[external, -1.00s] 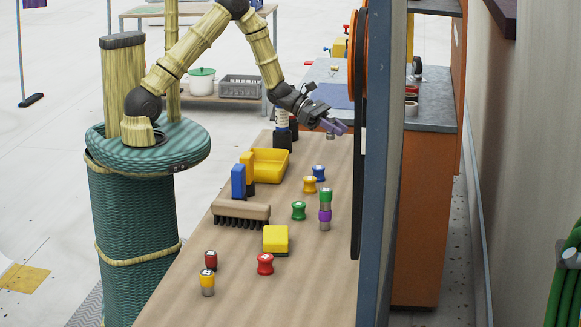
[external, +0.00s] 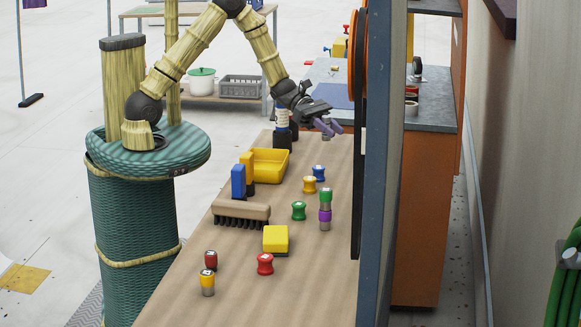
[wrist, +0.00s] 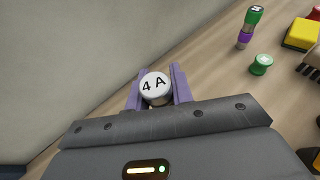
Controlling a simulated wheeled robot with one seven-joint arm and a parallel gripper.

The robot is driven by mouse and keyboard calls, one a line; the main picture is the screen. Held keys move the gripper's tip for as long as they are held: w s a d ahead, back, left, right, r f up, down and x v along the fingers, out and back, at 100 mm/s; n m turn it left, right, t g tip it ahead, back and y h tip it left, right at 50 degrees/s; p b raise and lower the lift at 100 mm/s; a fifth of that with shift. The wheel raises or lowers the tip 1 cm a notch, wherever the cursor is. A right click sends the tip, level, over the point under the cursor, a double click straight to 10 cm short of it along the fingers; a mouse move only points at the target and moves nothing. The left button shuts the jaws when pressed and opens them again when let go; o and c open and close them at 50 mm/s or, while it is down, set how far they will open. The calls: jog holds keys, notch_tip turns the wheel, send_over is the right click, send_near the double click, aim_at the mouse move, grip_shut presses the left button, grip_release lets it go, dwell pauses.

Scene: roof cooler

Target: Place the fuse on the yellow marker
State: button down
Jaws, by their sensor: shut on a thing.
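The fuse (wrist: 154,87) has a round white top marked "4A" and shows in the wrist view. My gripper (wrist: 154,92) is shut on it, with one purple finger on each side. In the external view my gripper (external: 331,127) is at the far end of the table, beside the blue upright panel. Its fingers largely hide the fuse there. I cannot tell which thing is the yellow marker. Yellow things on the table are a spool-shaped piece (external: 309,185), a block (external: 276,239) and a yellow-topped grey piece (external: 207,282).
A yellow tray (external: 270,163), a brush (external: 241,213) and a blue block (external: 238,181) stand on the left. Green (external: 299,211), blue (external: 319,173) and red (external: 265,264) spools and a green-purple stack (external: 325,210) stand nearby. The panel (external: 378,190) borders the right side.

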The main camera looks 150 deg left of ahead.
jog(key=w+d+r+m+h+b, duration=0.1)
jog(key=w+d+m+h, duration=0.2)
jog(key=d, duration=0.5)
jog(key=shift+w+d+r+m+h, duration=0.35)
jog(key=shift+m+h, duration=0.35)
jog(key=shift+h, duration=0.3)
send_over(312, 181)
jog(key=shift+a+f, duration=0.1)
jog(key=shift+f, duration=2.8)
jog(key=shift+f, duration=2.05)
